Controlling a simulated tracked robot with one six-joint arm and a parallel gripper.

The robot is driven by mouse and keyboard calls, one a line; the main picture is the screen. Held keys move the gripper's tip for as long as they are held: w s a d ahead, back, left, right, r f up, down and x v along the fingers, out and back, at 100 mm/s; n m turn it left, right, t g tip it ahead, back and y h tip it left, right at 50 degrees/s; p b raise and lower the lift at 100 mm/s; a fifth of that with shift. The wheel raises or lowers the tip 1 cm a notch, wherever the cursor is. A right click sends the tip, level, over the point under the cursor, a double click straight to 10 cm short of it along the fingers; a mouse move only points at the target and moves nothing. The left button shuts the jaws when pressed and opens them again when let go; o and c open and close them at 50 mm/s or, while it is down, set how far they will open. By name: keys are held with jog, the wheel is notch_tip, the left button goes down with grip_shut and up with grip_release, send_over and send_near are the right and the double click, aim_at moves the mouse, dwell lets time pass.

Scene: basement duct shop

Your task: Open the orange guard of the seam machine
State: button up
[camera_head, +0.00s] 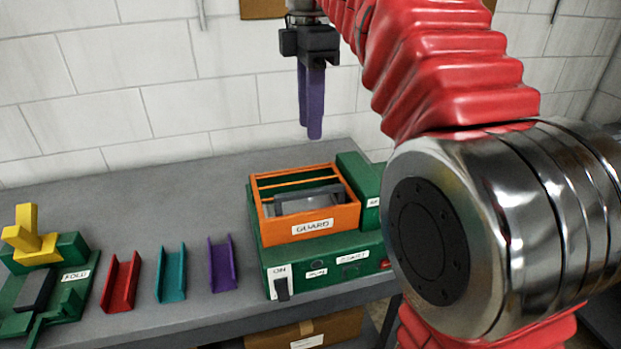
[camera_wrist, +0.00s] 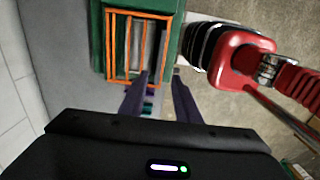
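The orange guard (camera_head: 311,227) is a barred frame with a GUARD label on its front. It sits down over the top of the green seam machine (camera_head: 322,262), with grey parts visible inside it. In the wrist view the guard (camera_wrist: 127,50) lies flat over the machine (camera_wrist: 97,40), seen from above. My gripper (camera_head: 313,135) hangs above the machine with its purple fingers pointing down, touching nothing. In the wrist view my gripper (camera_wrist: 160,75) has its two fingers apart with nothing held between them.
Red (camera_head: 121,284), teal (camera_head: 171,275) and purple (camera_head: 222,264) channels stand on the grey bench (camera_head: 150,235) left of the machine. A green FOLD tool (camera_head: 72,250) with a yellow part (camera_head: 30,240) is at far left. A cardboard box (camera_head: 310,330) sits below. The bench behind the channels is clear.

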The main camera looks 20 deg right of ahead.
aim_at(311, 190)
jog(key=shift+f, duration=0.15)
notch_tip(311, 190, down, 14)
jog(key=shift+r, duration=0.25)
dwell(0.7)
jog(key=shift+c, duration=0.6)
grip_shut()
jog(key=shift+d, duration=0.15)
